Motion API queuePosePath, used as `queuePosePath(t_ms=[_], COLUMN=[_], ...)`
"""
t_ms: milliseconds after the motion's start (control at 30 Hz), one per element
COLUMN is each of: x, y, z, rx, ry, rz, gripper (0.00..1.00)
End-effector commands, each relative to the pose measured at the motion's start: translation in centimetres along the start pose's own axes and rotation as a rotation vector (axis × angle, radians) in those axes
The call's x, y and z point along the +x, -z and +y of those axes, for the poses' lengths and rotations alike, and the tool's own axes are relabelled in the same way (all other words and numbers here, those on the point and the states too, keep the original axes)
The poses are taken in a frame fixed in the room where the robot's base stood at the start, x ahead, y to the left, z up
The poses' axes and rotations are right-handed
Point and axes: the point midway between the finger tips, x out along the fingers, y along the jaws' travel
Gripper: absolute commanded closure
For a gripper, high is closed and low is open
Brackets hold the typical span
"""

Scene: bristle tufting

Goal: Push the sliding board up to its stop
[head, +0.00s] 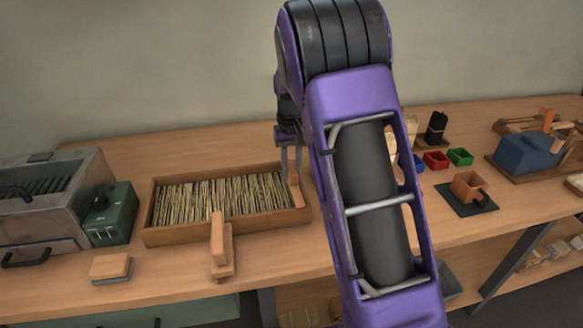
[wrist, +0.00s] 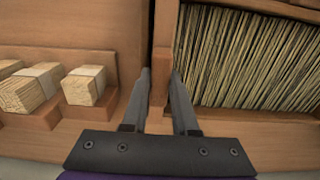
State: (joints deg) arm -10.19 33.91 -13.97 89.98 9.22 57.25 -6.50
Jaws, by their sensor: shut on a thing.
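The sliding board (head: 294,192) is an upright wooden piece at the right end of a shallow wooden tray (head: 230,236). The tray is filled with thin, straw-coloured bristles (head: 190,202). The board also shows in the wrist view (wrist: 165,40), upright in the picture, with the bristles close on its right. My gripper (head: 290,165) comes down from above at that end. In the wrist view, my gripper (wrist: 161,75) has one dark finger on each side of the board and is shut on it. My forearm hides the table just right of the tray in the head view.
A wooden block (head: 220,245) stands at the tray's front edge. A green box (head: 110,214) and a grey metal machine (head: 40,215) stand left. Banded bristle bundles (wrist: 85,85) lie on wooden blocks. Small coloured bins (head: 436,160) and a blue device (head: 528,152) are right.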

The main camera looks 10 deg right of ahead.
Motion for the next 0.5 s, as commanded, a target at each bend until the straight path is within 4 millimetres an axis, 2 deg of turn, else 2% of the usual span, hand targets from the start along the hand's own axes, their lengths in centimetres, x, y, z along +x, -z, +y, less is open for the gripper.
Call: queuePosePath(t_ms=[333, 433, 500], x=[-0.1, -0.2, -0.4], y=[0.0, 0.1, 0.1], z=[-0.2, -1.6, -3.4], rx=[-0.001, -0.004, -0.006], ry=[0.0, 0.001, 0.002], rz=[0.001, 0.0, -0.001], gripper=[1.0, 1.0, 1.0])
